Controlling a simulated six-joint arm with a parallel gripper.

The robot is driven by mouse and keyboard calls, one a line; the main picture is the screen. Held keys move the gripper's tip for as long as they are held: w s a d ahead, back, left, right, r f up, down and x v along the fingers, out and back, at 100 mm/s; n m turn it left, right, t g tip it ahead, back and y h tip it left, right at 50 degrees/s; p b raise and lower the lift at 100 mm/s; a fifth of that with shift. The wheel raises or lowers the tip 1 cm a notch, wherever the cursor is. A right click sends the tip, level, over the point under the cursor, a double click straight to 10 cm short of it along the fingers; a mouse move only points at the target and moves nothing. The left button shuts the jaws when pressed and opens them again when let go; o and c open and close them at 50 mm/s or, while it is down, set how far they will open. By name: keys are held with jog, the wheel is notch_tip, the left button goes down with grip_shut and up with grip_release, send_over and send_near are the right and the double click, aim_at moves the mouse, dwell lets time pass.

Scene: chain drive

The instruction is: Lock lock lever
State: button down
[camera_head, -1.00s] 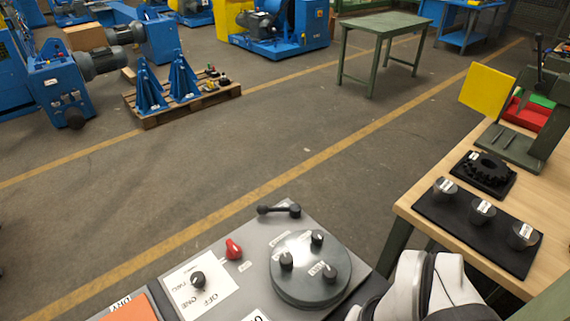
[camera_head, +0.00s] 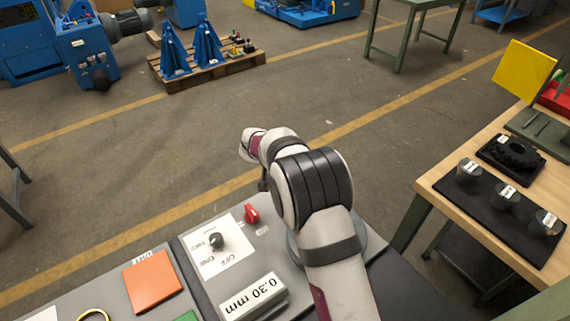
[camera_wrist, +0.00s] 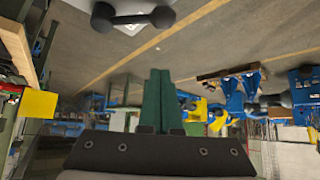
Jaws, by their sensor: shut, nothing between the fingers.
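The lever, a black bar with rounded ends (camera_wrist: 132,19), shows at the top edge of the wrist view on a light grey surface. It lies roughly crosswise in that view, ahead of and above the fingertips in the picture, with a visible gap. My gripper (camera_wrist: 163,75) shows in the wrist view with its two green fingers pressed together and nothing between them. In the head view my arm covers most of the lever's place and most of the round grey plate. I cannot make out the fingers there.
A red knob (camera_head: 251,213) and a black selector knob (camera_head: 216,241) stand on the grey panel left of my arm. An orange plate (camera_head: 153,282) and a 0.30 mm block (camera_head: 254,297) lie nearer. A wooden bench (camera_head: 455,190) with a black tray of cylinders is at right.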

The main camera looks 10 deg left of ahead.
jog(key=w+f, duration=0.1)
jog(key=f, duration=0.1)
jog(key=w+f, duration=0.1)
jog(key=f, duration=0.2)
jog(key=w+f, duration=0.1)
jog(key=f, duration=0.2)
jog(key=shift+w+d, duration=0.15)
jog(key=shift+d, duration=0.15)
jog(key=shift+s, duration=0.3)
